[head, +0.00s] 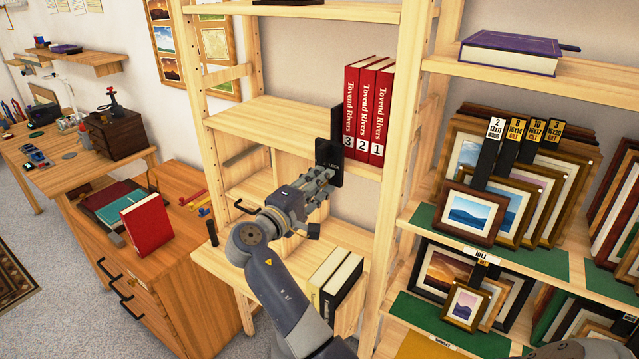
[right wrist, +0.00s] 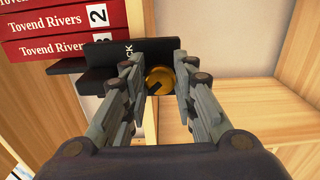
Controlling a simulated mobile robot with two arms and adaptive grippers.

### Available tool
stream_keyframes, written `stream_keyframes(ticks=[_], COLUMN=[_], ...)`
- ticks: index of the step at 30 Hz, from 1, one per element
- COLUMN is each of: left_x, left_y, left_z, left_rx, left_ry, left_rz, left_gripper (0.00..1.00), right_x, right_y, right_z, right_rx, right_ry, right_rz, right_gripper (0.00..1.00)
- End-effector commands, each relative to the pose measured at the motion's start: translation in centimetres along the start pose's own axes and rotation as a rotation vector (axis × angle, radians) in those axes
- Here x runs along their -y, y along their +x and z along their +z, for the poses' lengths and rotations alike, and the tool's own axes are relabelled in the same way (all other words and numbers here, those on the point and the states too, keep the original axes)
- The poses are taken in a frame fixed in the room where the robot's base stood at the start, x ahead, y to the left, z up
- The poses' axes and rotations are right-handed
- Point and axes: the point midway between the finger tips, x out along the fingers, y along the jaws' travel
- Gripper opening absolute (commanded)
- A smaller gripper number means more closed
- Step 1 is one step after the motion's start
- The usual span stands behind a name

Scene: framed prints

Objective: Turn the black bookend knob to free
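The black bookend (head: 335,125) stands upright against the left side of three red books (head: 369,110) on the middle shelf. Its front plate carries white lettering, partly covered, that seems to read LOCK. In the right wrist view the black plate (right wrist: 105,54) has a round brass knob (right wrist: 161,76) with a dark slanted mark on it. My right gripper (head: 328,178) is in front of the plate. In the wrist view its two fingers (right wrist: 160,72) are apart, one on each side of the knob, with narrow gaps showing. The head view hides the knob behind the gripper. My left gripper is out of view.
Wooden uprights (head: 402,120) flank the shelf bay. Two books (head: 336,278) stand on the shelf below, near my right arm. Framed prints (head: 473,215) fill the right-hand shelves. A red book (head: 148,223) stands on the cabinet at left. The shelf left of the bookend (head: 265,115) is clear.

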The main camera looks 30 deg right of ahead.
Motion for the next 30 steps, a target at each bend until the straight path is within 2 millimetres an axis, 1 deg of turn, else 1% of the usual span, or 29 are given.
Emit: stream_keyframes(ticks=[1, 2, 11, 14, 17, 21, 24, 27, 30], left_x=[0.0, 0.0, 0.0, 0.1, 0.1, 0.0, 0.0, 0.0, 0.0], left_y=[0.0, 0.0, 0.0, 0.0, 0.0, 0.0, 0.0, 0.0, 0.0], left_z=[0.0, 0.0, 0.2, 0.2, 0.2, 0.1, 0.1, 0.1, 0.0], left_rx=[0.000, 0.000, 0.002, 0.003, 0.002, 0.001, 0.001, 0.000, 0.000], left_ry=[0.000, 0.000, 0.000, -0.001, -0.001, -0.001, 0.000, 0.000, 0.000], left_rz=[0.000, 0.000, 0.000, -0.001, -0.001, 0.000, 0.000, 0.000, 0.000], left_gripper=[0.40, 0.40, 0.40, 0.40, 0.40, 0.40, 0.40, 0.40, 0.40], right_x=[0.1, 0.1, 0.1, 0.1, 0.1, 0.1, 0.1, 0.1, 0.1], right_y=[0.0, 0.0, 0.0, -0.6, -1.9, -4.4, -5.9, -6.9, -7.4], right_z=[0.0, 0.0, 0.0, 0.0, -0.1, -0.1, -0.1, -0.1, 0.0], right_rx=[0.000, 0.000, 0.000, -0.001, -0.003, -0.003, -0.002, -0.002, -0.001], right_ry=[-0.001, -0.001, 0.001, 0.001, 0.002, 0.000, 0.000, -0.001, -0.001], right_rz=[-0.002, -0.002, -0.001, -0.002, -0.003, -0.004, -0.004, -0.002, -0.002], right_gripper=[0.39, 0.45, 0.45, 0.45, 0.45, 0.45, 0.45, 0.45, 0.45])
